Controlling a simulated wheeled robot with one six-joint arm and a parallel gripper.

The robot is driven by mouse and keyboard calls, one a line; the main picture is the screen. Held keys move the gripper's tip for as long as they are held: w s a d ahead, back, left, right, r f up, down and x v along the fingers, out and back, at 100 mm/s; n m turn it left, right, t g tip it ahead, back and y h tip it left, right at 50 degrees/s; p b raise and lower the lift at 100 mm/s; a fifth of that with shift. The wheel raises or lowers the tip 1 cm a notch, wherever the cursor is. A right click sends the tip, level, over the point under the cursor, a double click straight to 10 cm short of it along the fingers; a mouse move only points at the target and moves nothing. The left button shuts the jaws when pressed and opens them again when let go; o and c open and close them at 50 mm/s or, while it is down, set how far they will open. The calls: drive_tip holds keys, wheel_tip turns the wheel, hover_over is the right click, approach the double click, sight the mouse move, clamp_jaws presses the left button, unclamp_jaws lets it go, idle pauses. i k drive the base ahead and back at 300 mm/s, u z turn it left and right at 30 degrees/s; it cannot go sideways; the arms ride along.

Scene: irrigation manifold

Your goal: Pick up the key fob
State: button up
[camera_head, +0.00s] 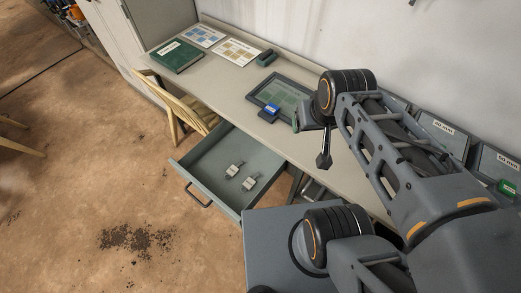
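Two small pale tag-like items lie apart in the open grey drawer (205,152): one (234,170) farther back and one (250,183) nearer the right front. They could be key fobs, but they are too small to tell. A small blue item (269,112) lies on the desk near its front edge, by the dark tray; I cannot tell what it is. My gripper (324,163) hangs pointing down over the desk's front edge, right of the drawer and apart from all these items. Its fingers are seen too narrowly to tell whether they are open.
The grey desk (228,85) holds a dark tray (253,97), a green binder (176,56), printed sheets (237,51) and a dark object (266,57). A wooden chair (180,105) stands left of the drawer. Labelled bins (442,131) line the right.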

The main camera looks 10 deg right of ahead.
sight(249, 183)
drive_tip(key=z, duration=1.45)
drive_tip(key=k, duration=1.1)
drive_tip(key=u, duration=1.6)
drive_tip(key=i, duration=0.5)
drive_tip(key=z, duration=0.05)
